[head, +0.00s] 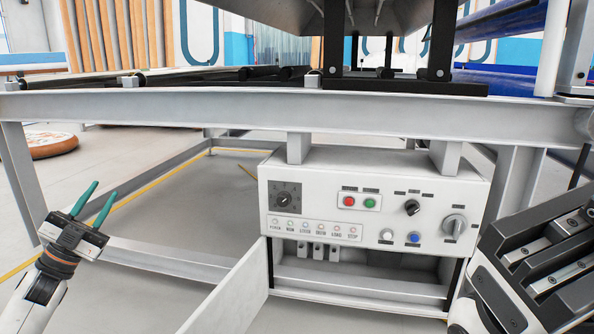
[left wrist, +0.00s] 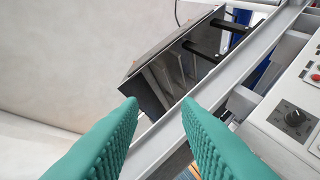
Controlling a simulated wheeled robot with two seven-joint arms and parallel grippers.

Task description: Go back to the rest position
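My left gripper (head: 106,188) is at the lower left of the head view, with its two teal fingers pointing up and apart. It is open and empty, left of the control box and clear of it. In the left wrist view the two ribbed teal fingers (left wrist: 160,108) stand apart with nothing between them. A dark grey and white part of my right arm (head: 540,265) fills the lower right of the head view. No right fingertips show there.
A white control box (head: 325,226) with buttons and knobs hangs under a grey metal frame (head: 230,110). Its white door (head: 235,290) stands open towards me. The control panel also shows in the left wrist view (left wrist: 290,118). Open floor lies behind the left gripper.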

